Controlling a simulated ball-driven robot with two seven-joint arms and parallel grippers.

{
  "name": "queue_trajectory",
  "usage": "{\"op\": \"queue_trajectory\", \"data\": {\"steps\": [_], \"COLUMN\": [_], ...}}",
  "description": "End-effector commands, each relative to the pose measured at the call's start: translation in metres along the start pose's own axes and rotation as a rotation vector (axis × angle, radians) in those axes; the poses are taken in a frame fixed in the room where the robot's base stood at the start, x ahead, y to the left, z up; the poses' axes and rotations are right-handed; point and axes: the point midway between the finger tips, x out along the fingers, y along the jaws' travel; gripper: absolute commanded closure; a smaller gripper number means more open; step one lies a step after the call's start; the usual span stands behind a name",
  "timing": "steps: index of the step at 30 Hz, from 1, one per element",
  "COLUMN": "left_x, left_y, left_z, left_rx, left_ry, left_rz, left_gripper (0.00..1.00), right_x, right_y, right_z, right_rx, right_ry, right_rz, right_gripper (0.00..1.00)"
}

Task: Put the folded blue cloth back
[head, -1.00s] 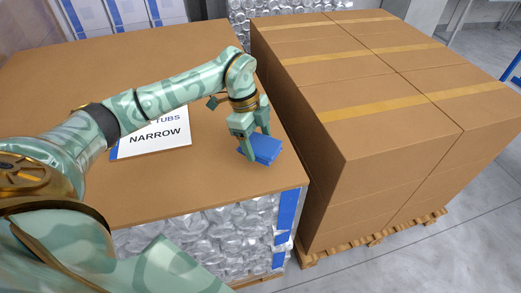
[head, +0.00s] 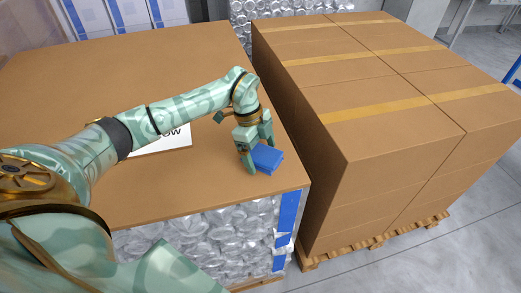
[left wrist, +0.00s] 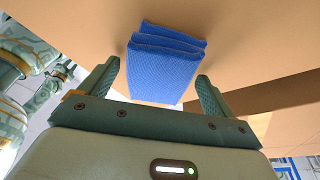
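The folded blue cloth (head: 268,158) lies on the brown tabletop near its front right corner. My left gripper (head: 257,153) is above and around it, with the cloth partly between the fingers. In the left wrist view the folded layers of the cloth (left wrist: 165,65) show between the two spread fingertips (left wrist: 158,72). The left gripper looks open. The white sign (head: 170,138) lies left of the gripper, mostly hidden by my arm. My right gripper is not in view.
The brown tabletop (head: 120,60) rests on a bubble-wrapped load (head: 220,225) with blue corner strips. A stack of taped cardboard boxes (head: 400,110) on a wooden pallet (head: 375,240) stands close on the right, across a narrow gap. The tabletop's far side is clear.

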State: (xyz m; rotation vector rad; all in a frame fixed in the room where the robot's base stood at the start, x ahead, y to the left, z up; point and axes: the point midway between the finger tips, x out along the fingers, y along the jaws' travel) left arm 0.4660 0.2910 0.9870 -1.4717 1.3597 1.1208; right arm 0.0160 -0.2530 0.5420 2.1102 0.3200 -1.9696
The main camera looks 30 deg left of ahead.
Motion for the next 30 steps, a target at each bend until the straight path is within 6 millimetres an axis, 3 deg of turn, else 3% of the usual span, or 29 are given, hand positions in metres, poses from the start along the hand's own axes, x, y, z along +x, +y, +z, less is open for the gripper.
{"op": "queue_trajectory", "data": {"steps": [8,21,25,30], "left_x": [-0.007,-0.101,-0.117,-0.124], "left_y": [-0.001,-0.001,0.000,0.000], "left_z": [-0.001,-0.001,-0.001,-0.001], "left_rx": [0.001,0.000,0.001,0.000], "left_ry": [0.000,-0.001,0.000,0.000], "left_rz": [-0.003,-0.005,-0.002,0.000], "left_gripper": [0.11,0.11,0.11,0.11], "right_x": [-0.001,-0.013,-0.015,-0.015], "right_y": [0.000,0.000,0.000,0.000], "right_z": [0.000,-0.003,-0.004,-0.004], "right_rx": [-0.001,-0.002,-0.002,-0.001], "right_ry": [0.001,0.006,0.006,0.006], "right_rz": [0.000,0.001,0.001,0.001], "right_gripper": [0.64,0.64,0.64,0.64]}}
